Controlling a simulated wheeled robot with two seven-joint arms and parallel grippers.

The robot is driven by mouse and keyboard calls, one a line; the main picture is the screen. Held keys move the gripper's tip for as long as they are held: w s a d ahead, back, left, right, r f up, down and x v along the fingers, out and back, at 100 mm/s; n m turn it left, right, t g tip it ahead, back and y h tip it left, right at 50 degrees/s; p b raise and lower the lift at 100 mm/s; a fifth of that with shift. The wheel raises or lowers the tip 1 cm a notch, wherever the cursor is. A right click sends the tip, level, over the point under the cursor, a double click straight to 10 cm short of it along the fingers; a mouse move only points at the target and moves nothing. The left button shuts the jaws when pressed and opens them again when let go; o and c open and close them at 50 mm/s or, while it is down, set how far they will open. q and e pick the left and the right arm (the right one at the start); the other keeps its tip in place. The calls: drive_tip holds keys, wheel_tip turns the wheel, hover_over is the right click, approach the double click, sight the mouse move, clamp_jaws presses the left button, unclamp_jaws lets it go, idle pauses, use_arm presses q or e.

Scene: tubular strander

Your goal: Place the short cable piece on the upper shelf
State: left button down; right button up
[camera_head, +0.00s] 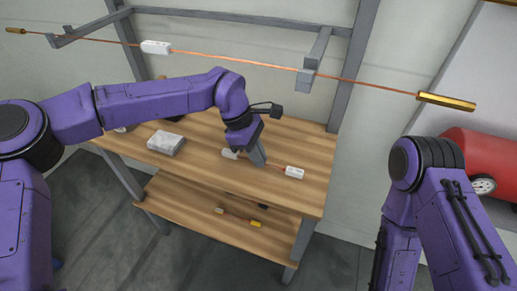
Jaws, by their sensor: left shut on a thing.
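A short cable piece has white end blocks, one (294,172) to the right of my left gripper and one to its left. My left gripper (257,160) points down over the wooden upper shelf (215,128) and is shut on the middle of this piece, hiding that part. The piece is at or just above the shelf surface; I cannot tell whether it touches. My right arm comes in at the right and hangs down; its gripper is out of view.
A grey-white box (165,143) sits on the upper shelf at the left. The lower shelf (190,208) holds another cable piece with a yellow end (255,223). A long copper cable (235,61) runs across above. A red object (485,160) is at the right.

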use_arm(q)
drive_tip(key=shift+w+d, duration=0.2)
drive_tip(key=shift+w, duration=0.4)
drive_tip(key=shift+w+d, duration=0.15)
drive_tip(key=shift+w, duration=0.45)
wheel_tip(320, 180, down, 4)
drive_tip(key=shift+w+r+p, duration=0.1)
drive_tip(key=shift+r+p, duration=0.15)
drive_tip(key=shift+p, duration=0.45)
drive_tip(key=c, duration=1.7)
unclamp_jaws()
drive_tip(key=shift+f, duration=0.1)
drive_tip(key=o, duration=0.4)
drive_tip(key=shift+o, duration=0.2)
